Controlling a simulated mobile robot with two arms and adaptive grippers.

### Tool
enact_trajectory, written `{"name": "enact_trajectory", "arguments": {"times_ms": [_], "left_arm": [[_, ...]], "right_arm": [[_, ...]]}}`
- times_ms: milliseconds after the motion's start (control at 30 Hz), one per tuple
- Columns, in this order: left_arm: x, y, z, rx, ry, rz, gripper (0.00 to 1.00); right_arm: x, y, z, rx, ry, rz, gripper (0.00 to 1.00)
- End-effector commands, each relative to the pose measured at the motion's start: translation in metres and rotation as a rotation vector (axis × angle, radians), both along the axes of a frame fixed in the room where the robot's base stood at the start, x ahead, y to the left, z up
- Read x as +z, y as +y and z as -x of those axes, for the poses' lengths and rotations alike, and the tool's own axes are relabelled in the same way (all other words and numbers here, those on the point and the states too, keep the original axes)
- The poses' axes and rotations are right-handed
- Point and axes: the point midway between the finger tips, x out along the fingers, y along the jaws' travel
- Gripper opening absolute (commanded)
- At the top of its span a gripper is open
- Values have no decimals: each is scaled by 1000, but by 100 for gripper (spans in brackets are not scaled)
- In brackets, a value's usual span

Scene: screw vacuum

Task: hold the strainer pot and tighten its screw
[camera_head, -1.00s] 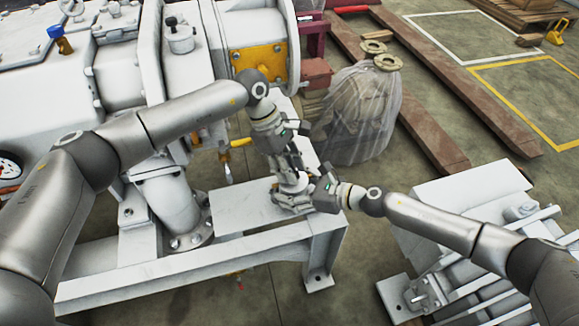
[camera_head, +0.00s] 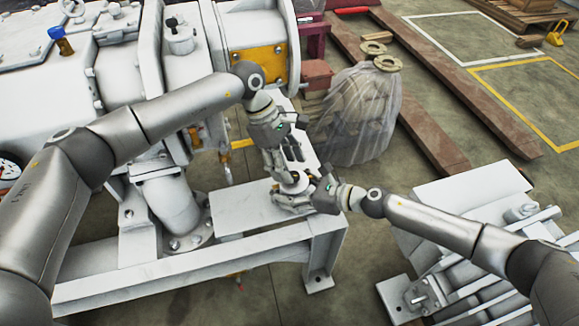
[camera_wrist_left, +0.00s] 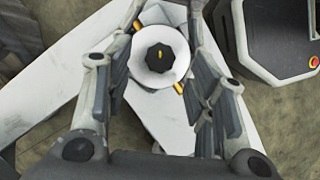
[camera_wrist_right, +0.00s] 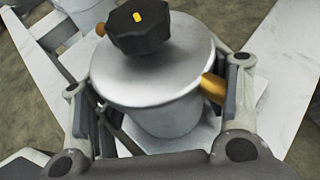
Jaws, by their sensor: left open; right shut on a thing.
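The strainer pot (camera_head: 291,184) stands on the white metal frame. In the right wrist view it is a grey round pot (camera_wrist_right: 165,119) with a wide flat lid and a brass stub at its side. Its screw is a black lobed knob (camera_wrist_right: 140,27) with a yellow mark on top of the lid. The knob also shows in the left wrist view (camera_wrist_left: 160,55). My right gripper (camera_head: 313,190) is shut on the pot's body from the right. My left gripper (camera_head: 291,163) is open above the pot, with its fingers pointing down on both sides of the knob and apart from it.
The white frame (camera_head: 245,207) has bare room left of the pot. A large white machine (camera_head: 125,65) fills the left and back. A plastic-wrapped bundle (camera_head: 358,115) stands behind on the right. Another white metal assembly (camera_head: 470,205) stands at the lower right.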

Motion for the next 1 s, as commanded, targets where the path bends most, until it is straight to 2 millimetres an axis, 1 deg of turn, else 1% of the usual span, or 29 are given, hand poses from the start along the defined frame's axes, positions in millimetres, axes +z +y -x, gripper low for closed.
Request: {"name": "enact_trajectory", "arguments": {"times_ms": [33, 200, 300, 433, 600, 967, 1000], "left_arm": [[10, 4, -2, 1, -3, 0, 51], [45, 17, -9, 2, -3, 1, 51], [63, 24, -12, 1, -3, 0, 51], [81, 31, -15, 1, -1, -1, 51], [92, 35, -17, 2, 1, 0, 51], [94, 36, -17, 1, 0, 0, 51], [94, 35, -17, 1, 0, 0, 51]], "right_arm": [[-1, 0, 1, 0, 0, 2, 27], [-1, 0, 1, 1, 0, 2, 27], [-1, 0, 1, 1, 0, 2, 27], [-1, 0, 1, 1, 0, 2, 27], [-1, 0, 1, 1, 0, 1, 27], [-1, 1, 1, 2, 0, 1, 27], [-1, 1, 1, 2, 0, 1, 68]]}}
